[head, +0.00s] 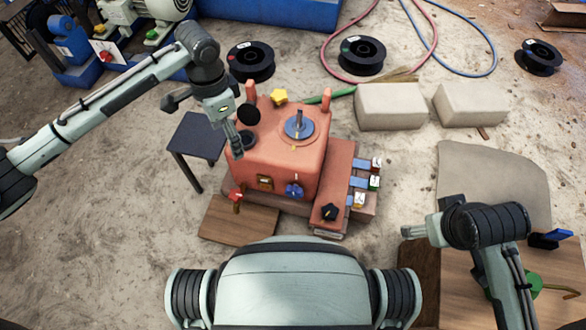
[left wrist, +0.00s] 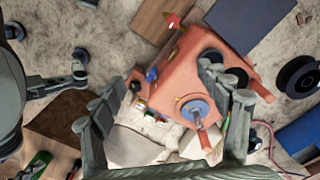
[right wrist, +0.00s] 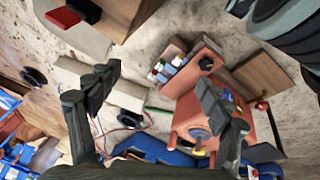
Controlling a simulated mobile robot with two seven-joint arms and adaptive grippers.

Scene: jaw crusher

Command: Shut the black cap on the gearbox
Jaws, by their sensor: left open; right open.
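The orange-red gearbox (head: 275,155) stands in the middle of the head view. Its round black cap (head: 249,114) stands raised at the gearbox's left side, above a dark round opening (head: 245,139) in the top. My left gripper (head: 235,143) is open, in front of the cap and close to the opening; I cannot tell whether it touches either. The left wrist view shows the gearbox (left wrist: 175,92) partly behind its spread fingers (left wrist: 165,85). My right gripper (head: 412,232) is open and empty, well to the right of the gearbox; its fingers (right wrist: 155,85) are spread.
A yellow knob (head: 279,96) and a blue round plate with a shaft (head: 299,127) sit on the gearbox top. A small dark table (head: 197,137) stands at its left. Stone blocks (head: 390,106), black spools (head: 361,54) and hoses lie behind. A wooden table (head: 455,285) is at front right.

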